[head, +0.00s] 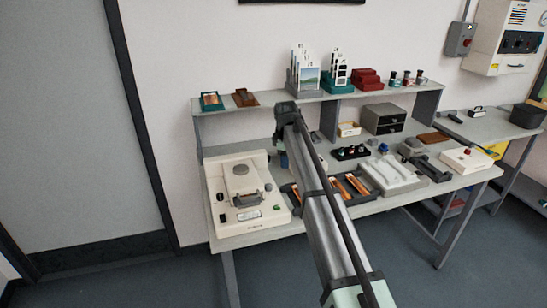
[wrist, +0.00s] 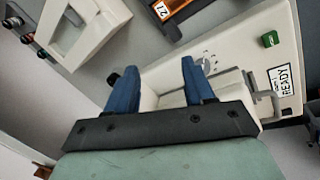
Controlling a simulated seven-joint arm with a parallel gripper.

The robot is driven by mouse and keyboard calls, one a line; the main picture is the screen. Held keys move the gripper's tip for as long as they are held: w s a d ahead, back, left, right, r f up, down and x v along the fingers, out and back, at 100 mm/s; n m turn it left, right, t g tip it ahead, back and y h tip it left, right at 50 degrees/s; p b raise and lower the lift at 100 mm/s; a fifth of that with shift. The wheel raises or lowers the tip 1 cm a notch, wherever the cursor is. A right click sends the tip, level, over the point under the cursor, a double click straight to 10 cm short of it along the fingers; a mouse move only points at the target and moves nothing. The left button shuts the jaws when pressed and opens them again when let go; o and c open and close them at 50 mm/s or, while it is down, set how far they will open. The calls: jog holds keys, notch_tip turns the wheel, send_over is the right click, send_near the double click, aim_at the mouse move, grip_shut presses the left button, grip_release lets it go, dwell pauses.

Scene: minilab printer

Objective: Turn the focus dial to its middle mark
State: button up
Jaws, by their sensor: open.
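The cream printer (head: 222,215) stands at the left end of the bench in the head view. The right fingertip appears close to the dial's left.
An orange-and-black tray (wrist: 178,14) lies beside the printer. A white flat unit (head: 392,178) stands farther right on the bench. A raised shelf (head: 362,97) with boxes and bottles runs along the back. My arm crosses the bench's middle in the head view.

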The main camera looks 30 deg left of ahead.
jog(key=w+d+m, duration=0.1)
jog(key=w+d, duration=0.2)
jog(key=d, duration=0.2)
jog(key=shift+w+f+m+t, duration=0.3)
jog(key=shift+w+f+t, duration=0.1)
jog(key=s+a+n, duration=0.1)
jog(key=s+a, duration=0.4)
jog(key=a, duration=0.2)
jog(key=s+a+r+n, duration=0.1)
jog(key=s+a, duration=0.4)
jog(key=a, duration=0.2)
jog(key=s+a+n+y, duration=0.1)
jog(key=s+a, duration=0.5)
jog(key=shift+s+a+r, duration=0.1)
jog(key=shift+a+r, duration=0.05)
jog(key=shift+a, duration=0.25)
jog(key=s+a+r+n+h, duration=0.1)
jog(key=s+a+r+n, duration=0.15)
jog(key=s+a, duration=0.85)
jog(key=n+h, duration=0.3)
jog(key=h, duration=0.1)
send_near(219, 195)
jog(key=x, duration=0.8)
jog(key=shift+w+f, duration=0.15)
jog(key=shift+f, duration=0.1)
jog(key=shift+c, duration=0.3)
grip_shut()
